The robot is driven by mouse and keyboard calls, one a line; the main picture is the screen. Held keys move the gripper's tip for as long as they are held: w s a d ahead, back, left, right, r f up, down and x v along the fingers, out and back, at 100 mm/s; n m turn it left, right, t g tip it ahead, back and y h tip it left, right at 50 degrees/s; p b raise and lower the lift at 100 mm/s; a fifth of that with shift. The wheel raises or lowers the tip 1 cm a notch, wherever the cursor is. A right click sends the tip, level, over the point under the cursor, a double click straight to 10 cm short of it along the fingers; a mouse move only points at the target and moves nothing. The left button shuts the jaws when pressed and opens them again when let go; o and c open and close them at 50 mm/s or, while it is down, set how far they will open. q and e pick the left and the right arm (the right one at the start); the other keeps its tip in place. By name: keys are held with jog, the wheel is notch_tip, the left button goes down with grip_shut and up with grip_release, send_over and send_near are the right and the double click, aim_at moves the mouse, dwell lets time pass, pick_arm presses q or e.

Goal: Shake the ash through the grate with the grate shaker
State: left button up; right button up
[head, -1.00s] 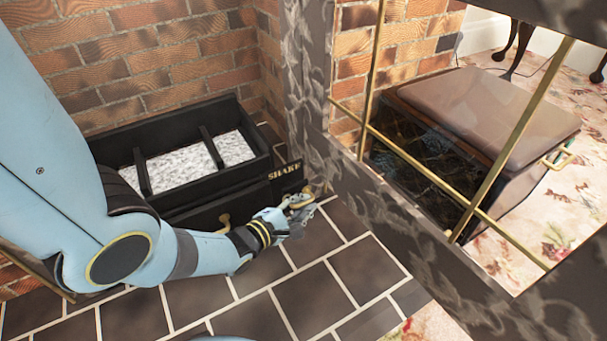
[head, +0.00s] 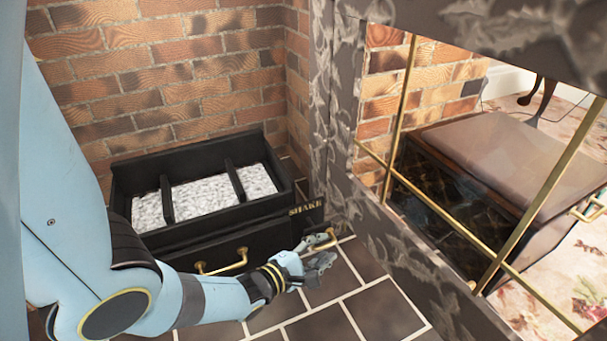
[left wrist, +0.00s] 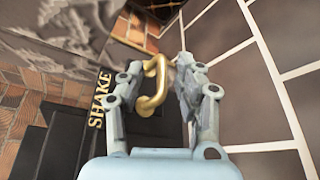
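The black grate (head: 272,160) holds pale grey ash (head: 205,198) between dark cross bars, at the left of the head view. A black plate marked SHAKE (head: 307,209) is at its right front corner. Below it is the brass grate shaker handle (head: 322,241), which also shows in the left wrist view (left wrist: 158,84). My left gripper (head: 318,259) is just below and in front of the handle. My right gripper is out of view.
A brass drawer handle (head: 222,262) is on the lower front of the grate box. A dark stone surround with a brass-barred screen (head: 398,110) stands close on the right. A brown-topped stool (head: 495,160) is behind it. Dark floor tiles (head: 375,308) are bare in front.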

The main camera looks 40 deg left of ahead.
pick_arm(q)
jog(key=v, duration=1)
jog(key=shift+s+r, duration=0.25)
jog(key=shift+r, duration=0.1)
